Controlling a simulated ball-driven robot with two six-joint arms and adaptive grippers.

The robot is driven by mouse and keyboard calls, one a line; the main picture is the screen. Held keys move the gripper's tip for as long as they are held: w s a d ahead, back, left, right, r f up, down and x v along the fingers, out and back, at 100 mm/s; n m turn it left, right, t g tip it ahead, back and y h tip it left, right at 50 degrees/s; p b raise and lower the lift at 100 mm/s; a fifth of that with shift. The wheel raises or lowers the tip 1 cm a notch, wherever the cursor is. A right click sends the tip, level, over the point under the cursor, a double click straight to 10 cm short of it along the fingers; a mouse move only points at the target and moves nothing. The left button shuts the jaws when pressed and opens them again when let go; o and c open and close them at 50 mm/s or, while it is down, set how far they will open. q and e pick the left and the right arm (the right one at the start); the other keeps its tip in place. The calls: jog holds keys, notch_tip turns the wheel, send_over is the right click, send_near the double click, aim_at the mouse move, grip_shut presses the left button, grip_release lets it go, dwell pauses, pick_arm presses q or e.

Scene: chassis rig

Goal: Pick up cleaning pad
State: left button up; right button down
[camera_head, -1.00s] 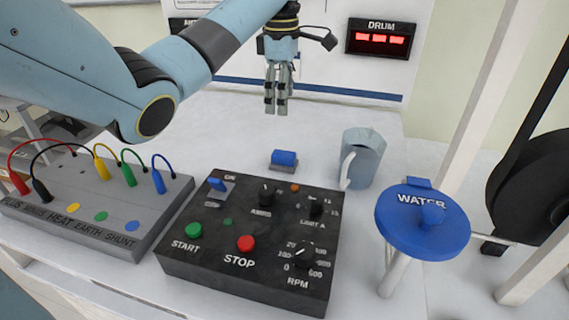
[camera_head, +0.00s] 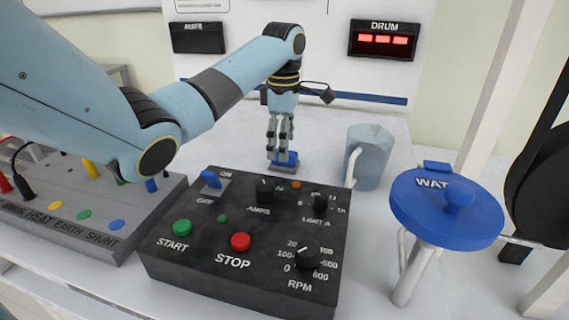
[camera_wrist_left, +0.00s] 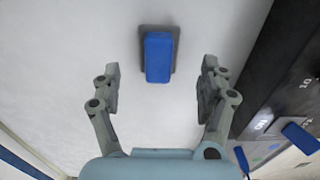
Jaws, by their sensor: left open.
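The cleaning pad (camera_head: 287,160) is a small block with a blue top and a grey base, lying on the white bench behind the black control box. In the left wrist view the pad (camera_wrist_left: 158,57) lies ahead of the fingertips, centred between the two fingers. My left gripper (camera_head: 280,150) points down just above the pad and partly hides it in the head view. Its fingers are spread wide and hold nothing; in the wrist view the gripper (camera_wrist_left: 160,85) shows a clear gap on both sides of the pad. My right gripper is not in view.
The black control box (camera_head: 240,285) with buttons and knobs stands in front of the pad. A blue-grey jug (camera_head: 370,158) stands to its right, and a blue water valve wheel (camera_head: 440,220) is further right. A grey socket box (camera_head: 100,235) with cables is at left.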

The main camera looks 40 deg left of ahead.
pick_arm(q)
notch_tip(320, 180, down, 4)
jog(key=shift+w+f+b, duration=0.15)
jog(key=shift+f+b, duration=0.1)
jog(key=shift+b, duration=0.3)
jog(key=shift+r, duration=0.1)
jog(key=shift+c, duration=0.3)
jog(key=c, duration=1.2)
notch_tip(320, 180, up, 10)
jog(key=p, duration=0.2)
jog(key=shift+p, duration=0.3)
